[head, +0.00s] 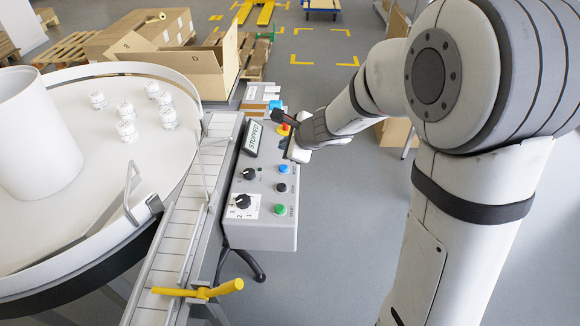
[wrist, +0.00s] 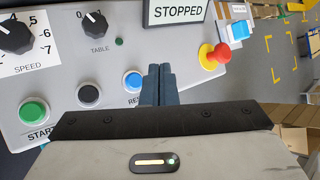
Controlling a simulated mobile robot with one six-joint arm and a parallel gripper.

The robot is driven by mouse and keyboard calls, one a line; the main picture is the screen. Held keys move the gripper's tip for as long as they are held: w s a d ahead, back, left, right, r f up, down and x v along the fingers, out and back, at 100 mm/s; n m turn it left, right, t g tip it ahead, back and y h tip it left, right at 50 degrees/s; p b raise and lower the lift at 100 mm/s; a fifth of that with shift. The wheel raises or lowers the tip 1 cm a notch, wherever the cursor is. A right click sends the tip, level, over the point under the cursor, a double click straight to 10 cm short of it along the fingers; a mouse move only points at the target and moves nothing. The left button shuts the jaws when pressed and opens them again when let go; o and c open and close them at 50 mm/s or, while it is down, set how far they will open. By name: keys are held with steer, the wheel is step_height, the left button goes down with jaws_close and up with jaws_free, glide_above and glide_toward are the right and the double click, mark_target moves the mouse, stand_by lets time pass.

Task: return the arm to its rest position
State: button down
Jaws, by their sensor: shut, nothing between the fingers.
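My arm reaches in from the right in the head view. My gripper (head: 278,116) is shut and empty, above the far end of the grey control panel (head: 262,230). In the wrist view my gripper (wrist: 158,72) shows its two dark fingers together, pointing at the panel between the blue button (wrist: 133,80) and the red emergency knob (wrist: 215,53). I cannot tell whether the fingertips touch the panel. The display (wrist: 178,11) reads STOPPED.
The panel also has a green start button (wrist: 34,111), a black button (wrist: 88,94) and dials. A conveyor (head: 165,265) with a yellow handle (head: 200,290) and a round table (head: 60,240) with several white jars (head: 128,131) stand left. Cardboard boxes (head: 190,70) lie behind.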

steer(key=s+d+r+n+g, duration=0.1)
steer(key=s+d+r+n, duration=0.15)
steer(key=s+n, duration=0.3)
steer(key=s+d+r+n+g, duration=0.1)
steer(key=s+d+r+n, duration=0.15)
steer(key=s+n, duration=0.35)
steer(key=s+d+n+g+h, duration=0.2)
steer(key=s+d+n+h, duration=0.4)
steer(key=s+d, duration=0.6)
steer(key=shift+s+d+r+n, duration=0.15)
steer(key=shift+s+r+n, duration=0.15)
steer(key=shift+s+n, duration=0.55)
steer(key=c, duration=2.2)
jaws_free()
